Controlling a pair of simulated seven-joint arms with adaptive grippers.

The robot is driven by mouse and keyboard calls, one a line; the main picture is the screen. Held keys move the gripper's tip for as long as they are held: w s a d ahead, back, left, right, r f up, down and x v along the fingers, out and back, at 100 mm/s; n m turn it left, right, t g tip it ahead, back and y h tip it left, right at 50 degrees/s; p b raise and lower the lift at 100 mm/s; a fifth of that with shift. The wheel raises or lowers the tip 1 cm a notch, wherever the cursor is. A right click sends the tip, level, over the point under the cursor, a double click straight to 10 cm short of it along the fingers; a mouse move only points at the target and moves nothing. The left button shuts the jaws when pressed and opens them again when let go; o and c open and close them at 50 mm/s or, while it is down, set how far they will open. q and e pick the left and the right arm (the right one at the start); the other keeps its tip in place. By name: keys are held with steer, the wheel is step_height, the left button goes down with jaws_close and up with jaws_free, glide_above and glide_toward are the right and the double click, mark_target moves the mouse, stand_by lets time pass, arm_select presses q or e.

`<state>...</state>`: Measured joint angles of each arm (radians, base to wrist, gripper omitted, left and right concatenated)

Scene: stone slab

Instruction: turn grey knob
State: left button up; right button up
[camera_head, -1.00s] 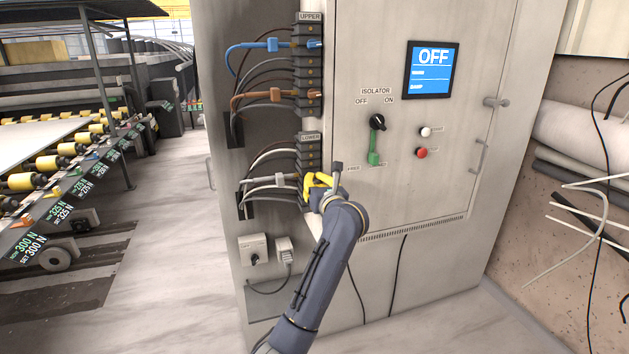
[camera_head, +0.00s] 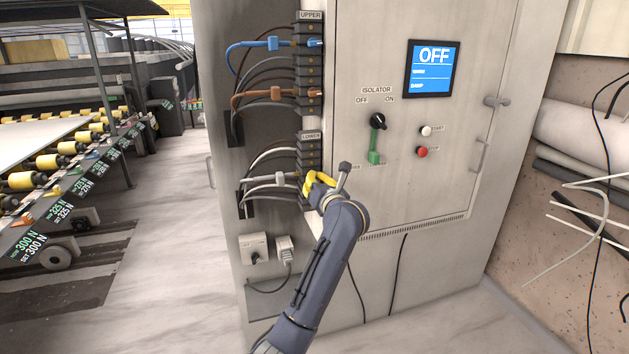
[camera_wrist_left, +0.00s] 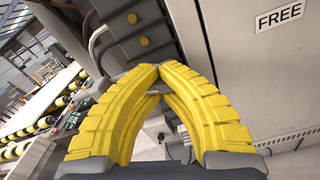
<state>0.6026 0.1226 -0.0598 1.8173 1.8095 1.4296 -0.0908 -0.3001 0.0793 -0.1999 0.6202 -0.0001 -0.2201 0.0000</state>
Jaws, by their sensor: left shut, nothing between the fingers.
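My left gripper (camera_head: 310,184) has yellow fingers. It is in front of the cabinet's left edge, beside the LOWER terminal block (camera_head: 309,157). In the left wrist view its fingertips (camera_wrist_left: 152,76) meet, with nothing held. A black isolator knob (camera_head: 377,121) sits on the cabinet door (camera_head: 440,165), with a green piece (camera_head: 374,150) hanging below it. The gripper is apart from it, lower and to the left. A pale grey box (camera_head: 253,246) with a small dark knob is low on the cabinet's side. I cannot tell which knob is the grey one. My right gripper is not in view.
A blue screen (camera_head: 432,69) reads OFF. White (camera_head: 426,131) and red (camera_head: 422,152) buttons are right of the isolator. Cables (camera_head: 268,196) loop beside the gripper. A FREE label (camera_wrist_left: 280,17) shows in the left wrist view. The floor (camera_head: 170,240) left of the cabinet is clear.

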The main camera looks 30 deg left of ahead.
arm_select(q)
steer(key=o, duration=0.8)
steer(key=shift+d+r, duration=0.2)
steer(key=shift+r, duration=0.3)
steer(key=shift+o, duration=0.8)
steer(key=shift+a+f, duration=0.1)
steer(key=shift+f, duration=0.05)
steer(key=shift+s+d+f, duration=0.15)
steer(key=shift+d, duration=0.1)
steer(key=v, duration=1.1)
steer(key=shift+s, duration=0.15)
steer(key=shift+d, duration=0.15)
